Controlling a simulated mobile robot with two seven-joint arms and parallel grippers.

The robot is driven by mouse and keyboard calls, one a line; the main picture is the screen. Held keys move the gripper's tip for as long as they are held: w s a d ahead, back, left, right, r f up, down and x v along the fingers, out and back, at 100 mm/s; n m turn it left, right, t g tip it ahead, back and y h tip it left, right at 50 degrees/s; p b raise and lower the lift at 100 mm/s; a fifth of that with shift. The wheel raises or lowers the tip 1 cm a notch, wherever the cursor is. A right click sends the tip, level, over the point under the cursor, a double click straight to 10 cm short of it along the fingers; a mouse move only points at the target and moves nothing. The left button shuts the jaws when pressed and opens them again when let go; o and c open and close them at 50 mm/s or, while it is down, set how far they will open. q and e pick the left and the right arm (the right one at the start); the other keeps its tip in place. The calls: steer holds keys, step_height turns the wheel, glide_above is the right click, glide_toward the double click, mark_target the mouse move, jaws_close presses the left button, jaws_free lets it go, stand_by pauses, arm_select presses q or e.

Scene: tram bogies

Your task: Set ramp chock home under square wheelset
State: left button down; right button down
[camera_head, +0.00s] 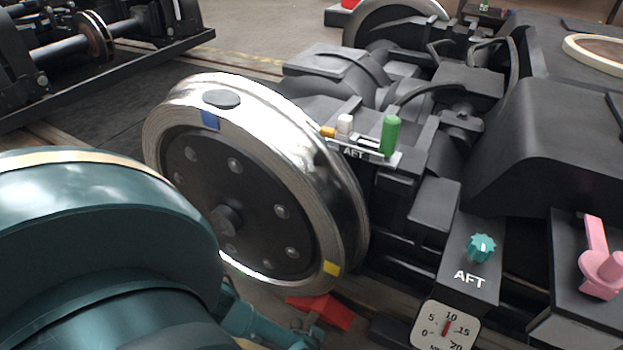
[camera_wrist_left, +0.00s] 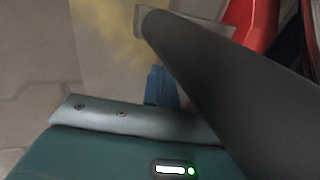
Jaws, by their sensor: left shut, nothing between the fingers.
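A large steel wheel (camera_head: 255,190) of the near wheelset fills the middle of the head view, with a blue mark on its upper rim and a yellow mark low on the right. A red chock (camera_head: 322,310) lies on the floor at the wheel's foot. It is partly hidden, so I cannot tell if it touches the tread. A red piece, likely the chock, shows at the top right of the left wrist view (camera_wrist_left: 262,22). My left gripper (camera_head: 308,332) is shut and empty, low beside the chock; contact is unclear. My right gripper is not in view.
The dark bogie frame (camera_head: 530,150) stands right of the wheel, with a teal knob (camera_head: 481,248), a dial gauge (camera_head: 445,328) and a pink lever (camera_head: 602,265). A small tray (camera_head: 365,153) with a green cylinder sits behind the wheel. Another bogie (camera_head: 90,50) stands back left.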

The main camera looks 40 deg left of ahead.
arm_select(q)
steer(key=shift+s+a, duration=0.2)
steer(key=shift+a, duration=0.6)
steer(key=shift+s+a, duration=0.2)
steer(key=shift+a, duration=0.6)
steer(key=shift+s+a, duration=0.3)
steer(key=shift+a, duration=0.75)
steer(key=shift+s+a, duration=0.25)
steer(key=shift+a, duration=0.8)
stand_by(0.7)
steer(key=shift+w+d, duration=0.3)
steer(key=shift+d, duration=0.8)
steer(key=shift+w+d, duration=0.25)
steer(key=shift+d, duration=0.9)
steer(key=shift+w+d, duration=0.3)
steer(key=shift+d, duration=0.8)
